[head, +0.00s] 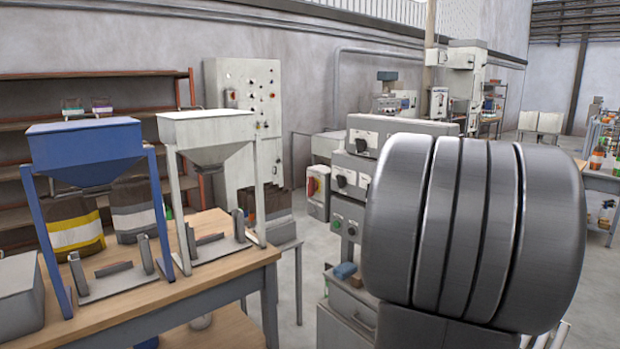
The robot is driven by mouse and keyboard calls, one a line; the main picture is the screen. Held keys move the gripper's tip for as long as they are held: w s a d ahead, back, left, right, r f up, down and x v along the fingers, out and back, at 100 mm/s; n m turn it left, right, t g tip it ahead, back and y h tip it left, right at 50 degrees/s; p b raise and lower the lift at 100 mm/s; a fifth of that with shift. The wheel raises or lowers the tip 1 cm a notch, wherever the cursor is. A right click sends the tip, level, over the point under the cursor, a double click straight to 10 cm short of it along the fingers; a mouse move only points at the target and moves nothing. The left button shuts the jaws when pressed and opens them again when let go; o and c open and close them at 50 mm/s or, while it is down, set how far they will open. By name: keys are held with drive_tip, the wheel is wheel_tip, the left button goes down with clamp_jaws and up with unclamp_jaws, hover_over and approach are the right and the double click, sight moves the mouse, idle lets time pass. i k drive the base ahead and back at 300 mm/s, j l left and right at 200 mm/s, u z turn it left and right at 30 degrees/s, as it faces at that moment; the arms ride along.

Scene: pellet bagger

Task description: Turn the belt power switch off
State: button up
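A stack of grey control boxes (403,127) stands right of the hoppers in the head view, with black rotary knobs (361,145) on its upper faces and green buttons lower down. My gripper is not in view. A large part of my arm hides the right side of the control stack.
A blue hopper (84,141) and a white hopper (207,128) stand on a wooden bench (180,290) at the left, with bags behind them. A tall grey cabinet (262,95) stands behind. Open floor lies between bench and control stack.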

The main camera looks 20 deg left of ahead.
sight(313, 185)
drive_tip(key=i+j, duration=0.15)
drive_tip(key=j, duration=0.25)
drive_tip(key=i+j, duration=0.15)
drive_tip(key=j, duration=0.2)
drive_tip(key=i+j, duration=0.15)
drive_tip(key=j, duration=0.25)
drive_tip(key=i+j+u, duration=0.1)
drive_tip(key=j, duration=0.3)
drive_tip(key=i+j, duration=0.2)
drive_tip(key=j, duration=0.15)
drive_tip(key=i+j, duration=0.15)
drive_tip(key=j, duration=0.25)
drive_tip(key=i+j, duration=0.15)
drive_tip(key=j, duration=0.2)
drive_tip(key=i+j+u, duration=0.1)
drive_tip(key=j, duration=0.3)
drive_tip(key=i, duration=0.05)
